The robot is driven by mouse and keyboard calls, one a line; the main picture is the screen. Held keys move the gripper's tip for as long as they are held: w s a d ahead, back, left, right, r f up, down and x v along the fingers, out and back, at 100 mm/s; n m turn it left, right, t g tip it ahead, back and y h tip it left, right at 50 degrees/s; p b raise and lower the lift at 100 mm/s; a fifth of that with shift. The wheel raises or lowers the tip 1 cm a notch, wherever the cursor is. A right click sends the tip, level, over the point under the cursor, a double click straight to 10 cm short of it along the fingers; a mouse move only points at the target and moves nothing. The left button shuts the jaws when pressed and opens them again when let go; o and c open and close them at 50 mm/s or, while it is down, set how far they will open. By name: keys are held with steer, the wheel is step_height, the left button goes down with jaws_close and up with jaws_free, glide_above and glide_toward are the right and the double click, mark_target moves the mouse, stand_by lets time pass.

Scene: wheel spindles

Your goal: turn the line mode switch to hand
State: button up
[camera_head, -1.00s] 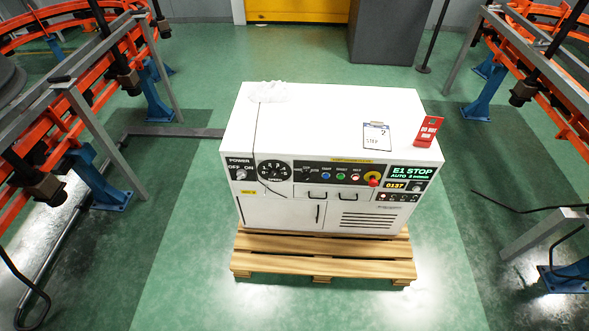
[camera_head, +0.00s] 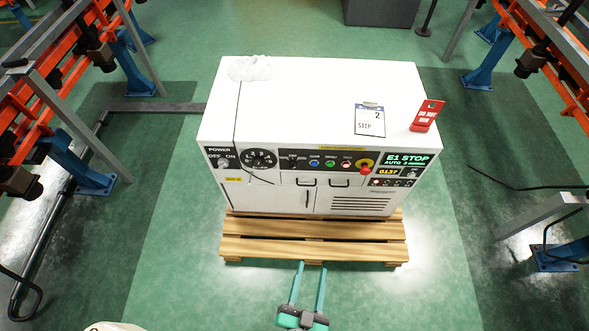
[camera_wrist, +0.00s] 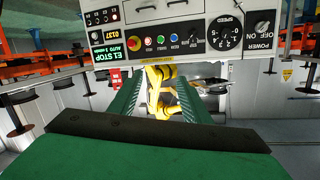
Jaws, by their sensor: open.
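The white control cabinet (camera_head: 315,90) stands on a wooden pallet, with its black panel facing me. A small switch (camera_head: 294,158), which looks like the mode switch, sits between the large round speed dial (camera_head: 258,159) and the coloured buttons. In the wrist view the panel is upside down, and this switch (camera_wrist: 197,38) is small, its lettering and pointer unreadable. The green display (camera_head: 407,160) reads "E1 STOP" and "AUTO". My gripper (camera_head: 309,264) is open and empty, low in front of the pallet; its two fingers (camera_wrist: 160,97) point towards the cabinet in the wrist view.
A red emergency button on yellow (camera_head: 365,167) sits right of the coloured buttons. The power switch (camera_head: 222,163) is at the panel's left. A thin cord hangs over the panel near the dial. A clipboard (camera_head: 369,122) and red tag (camera_head: 427,115) are on top. Orange racks flank both sides.

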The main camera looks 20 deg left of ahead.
steer(key=w+a+f+m+y, duration=0.1)
steer(key=w+a+f, duration=0.25)
steer(key=w, duration=0.25)
steer(key=w+a+f+m+y, duration=0.1)
steer(key=w+a+f, duration=0.1)
steer(key=w+f, duration=0.3)
steer(key=m+t+y, duration=0.1)
steer(key=m+y, duration=0.1)
glide_toward(294, 168)
steer(key=x, duration=0.8)
steer(key=shift+w+a, duration=0.1)
steer(key=shift+w, duration=0.3)
steer(key=shift+h, duration=0.3)
steer(key=c, duration=1)
